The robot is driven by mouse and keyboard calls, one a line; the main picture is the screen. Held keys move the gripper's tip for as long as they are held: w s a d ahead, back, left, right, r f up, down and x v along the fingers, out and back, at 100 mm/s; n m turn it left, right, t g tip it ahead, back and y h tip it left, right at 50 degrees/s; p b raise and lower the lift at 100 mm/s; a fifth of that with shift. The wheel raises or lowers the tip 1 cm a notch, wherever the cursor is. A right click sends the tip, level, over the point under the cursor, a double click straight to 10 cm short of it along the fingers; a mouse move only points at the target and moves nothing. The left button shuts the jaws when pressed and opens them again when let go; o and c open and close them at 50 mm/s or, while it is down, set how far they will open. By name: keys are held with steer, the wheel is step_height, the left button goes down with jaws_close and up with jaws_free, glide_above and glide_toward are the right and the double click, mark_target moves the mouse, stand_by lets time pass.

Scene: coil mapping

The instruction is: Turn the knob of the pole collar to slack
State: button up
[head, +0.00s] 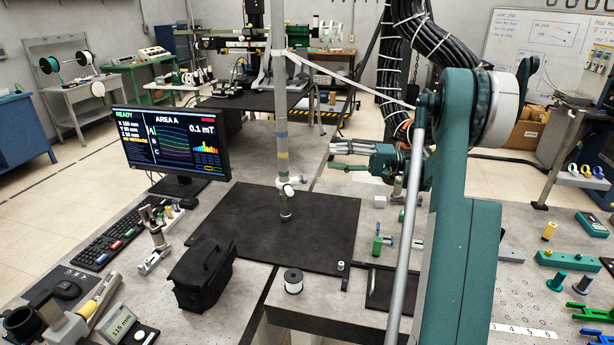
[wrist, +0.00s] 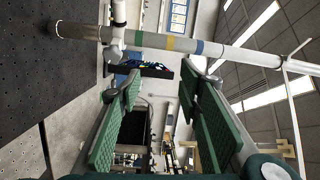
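The upright pole (head: 281,120) stands on a black mat, with blue and yellow bands around its middle. The white pole collar (head: 283,182) sits low on the pole, below the bands, with a small knob (head: 289,191) on its near side. My gripper (head: 333,157) is open and empty, to the right of the pole and higher than the collar in the head view. In the wrist view the pole (wrist: 230,50) crosses the top sideways, beyond my open green-padded fingers (wrist: 158,80). The white collar (wrist: 118,14) and grey knob (wrist: 112,53) lie toward the upper left, apart from the fingers.
A monitor (head: 170,143) stands left of the pole. The black mat (head: 325,225) is mostly clear.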

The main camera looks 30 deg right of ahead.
step_height(320, 180, up, 5)
steer(key=m+g+h+p, duration=1.1)
steer(key=m+p, duration=0.4)
steer(key=p, duration=0.7)
glide_toward(304, 179)
step_height(304, 179, up, 4)
steer(key=w, duration=0.1)
steer(key=f, duration=0.3)
steer(key=d+f, duration=0.1)
steer(key=f, duration=0.1)
steer(key=shift+f+b, duration=0.15)
steer(key=shift+b, duration=0.25)
steer(key=shift+a+f, duration=0.15)
steer(key=shift+f, duration=0.05)
steer(key=x, duration=0.7)
steer(key=shift+f, duration=0.2)
